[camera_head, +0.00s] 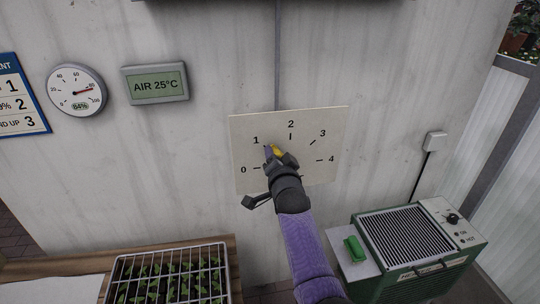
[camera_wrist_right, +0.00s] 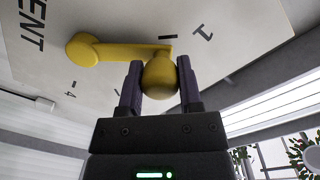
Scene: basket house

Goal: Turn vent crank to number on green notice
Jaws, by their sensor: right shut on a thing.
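The pale dial plate (camera_head: 244,126) on the wall carries numbers 0 to 4. My right gripper (camera_head: 271,151) is in front of its left part, near the 1, shut on the crank's round yellow knob. In the head view only a bit of the yellow crank (camera_head: 278,151) shows; my gripper and wrist hide the rest. In the right wrist view the knob (camera_wrist_right: 159,76) sits between both fingers of my right gripper (camera_wrist_right: 158,80). The yellow crank arm (camera_wrist_right: 122,50) runs to its round hub and lies close to the 1 mark. No green notice is clearly in view.
A blue-edged notice (camera_head: 20,98), partly cut off, lists 1, 2 and 3. A round gauge (camera_head: 76,91) reads 84%, and a display (camera_head: 155,83) reads AIR 25°C. A seedling tray (camera_head: 118,268) and a green heater (camera_head: 424,272) stand below.

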